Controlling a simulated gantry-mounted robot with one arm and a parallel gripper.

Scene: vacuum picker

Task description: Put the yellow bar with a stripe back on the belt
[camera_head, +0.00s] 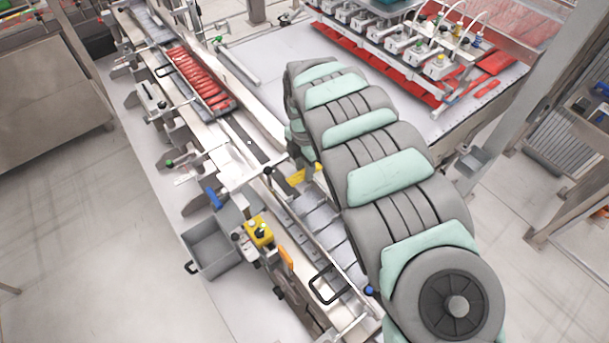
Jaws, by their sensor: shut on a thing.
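The yellow bar (297,178) shows as a short yellow piece just below the end of my arm, over the conveyor line. Its stripe is too small to make out. My gripper (285,174) is mostly hidden behind my arm; a dark finger shows at its left, beside the bar. It is shut on the yellow bar. The belt (243,133) runs diagonally from upper left to lower right, with red bars (197,80) lined up on its far upper-left stretch. The belt right beneath my gripper is partly hidden by my arm.
A yellow control box (259,231) and an empty grey bin (205,252) stand at the near side of the line. A black handle (325,287) rises from the lower lane. A picker with suction heads (395,42) stands over red bars at upper right.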

